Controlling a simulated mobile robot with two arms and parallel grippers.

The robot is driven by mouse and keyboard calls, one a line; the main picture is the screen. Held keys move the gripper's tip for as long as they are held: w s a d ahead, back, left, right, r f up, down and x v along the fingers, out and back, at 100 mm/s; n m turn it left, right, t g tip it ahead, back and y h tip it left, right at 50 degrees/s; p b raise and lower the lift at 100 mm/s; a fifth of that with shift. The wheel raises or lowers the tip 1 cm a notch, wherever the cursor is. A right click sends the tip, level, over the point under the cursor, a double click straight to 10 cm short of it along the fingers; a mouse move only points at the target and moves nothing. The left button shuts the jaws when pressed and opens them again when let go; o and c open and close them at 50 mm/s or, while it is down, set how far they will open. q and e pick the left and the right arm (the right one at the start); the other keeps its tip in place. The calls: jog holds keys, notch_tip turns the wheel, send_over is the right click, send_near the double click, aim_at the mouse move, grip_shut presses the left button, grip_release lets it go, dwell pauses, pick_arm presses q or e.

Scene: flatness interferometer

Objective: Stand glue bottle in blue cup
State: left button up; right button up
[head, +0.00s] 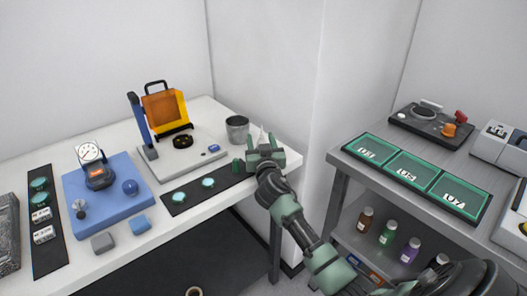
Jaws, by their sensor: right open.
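My right gripper (262,141) reaches in from the lower right over the right end of the white table. Its jaws are open. A pale pointed tip (262,132), which looks like the nozzle of the glue bottle, shows between or just behind the fingers. The rest of it is hidden by the gripper, so I cannot tell whether the fingers touch it. A grey, metallic-looking cup (237,130) stands upright at the table's back edge, just left of the gripper. No clearly blue cup shows. My left gripper is out of view.
A dark strip (222,184) with green discs lies left of the gripper, a small dark green piece (238,165) beside it. An orange-screened instrument (166,108) and a blue plate (105,207) stand further left. A grey bench (345,146) with green trays is at right.

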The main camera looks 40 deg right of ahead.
jog(key=v, duration=1.1)
jog(key=shift+b, duration=0.35)
